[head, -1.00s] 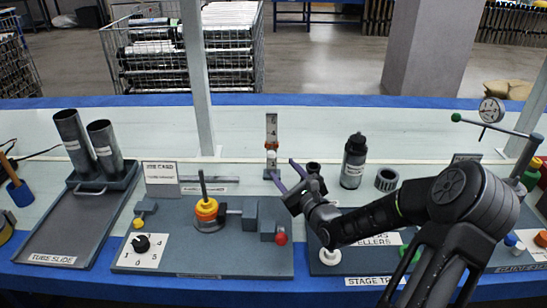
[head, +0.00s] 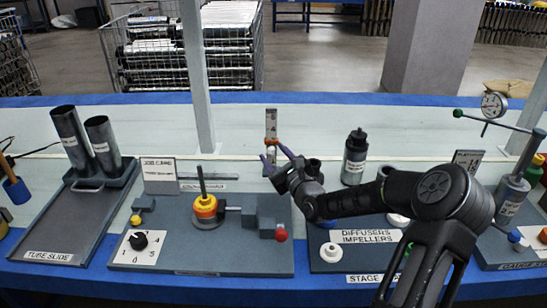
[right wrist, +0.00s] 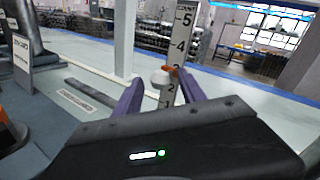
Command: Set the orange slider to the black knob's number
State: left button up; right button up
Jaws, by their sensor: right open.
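The orange slider (head: 271,141) is on an upright white number scale (head: 271,122) behind the board. In the right wrist view the orange slider (right wrist: 173,70) sits between the 4 and the 2, with a pale round knob (right wrist: 162,78) in front. My right gripper (head: 274,156) is open. Its purple fingers (right wrist: 160,90) stand either side of the scale in the wrist view, and contact with the slider cannot be told. The black knob (head: 139,241) is on a white numbered dial (head: 150,254) at front left; its pointer is too small to read. My left gripper is not in view.
A job card (head: 160,176) stands left of the scale. An orange-collared post (head: 205,208) and a red-ended lever (head: 281,233) are on the same board.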

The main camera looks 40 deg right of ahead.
jog(key=shift+w, duration=0.3)
grip_shut()
dwell(0.4)
dwell(0.9)
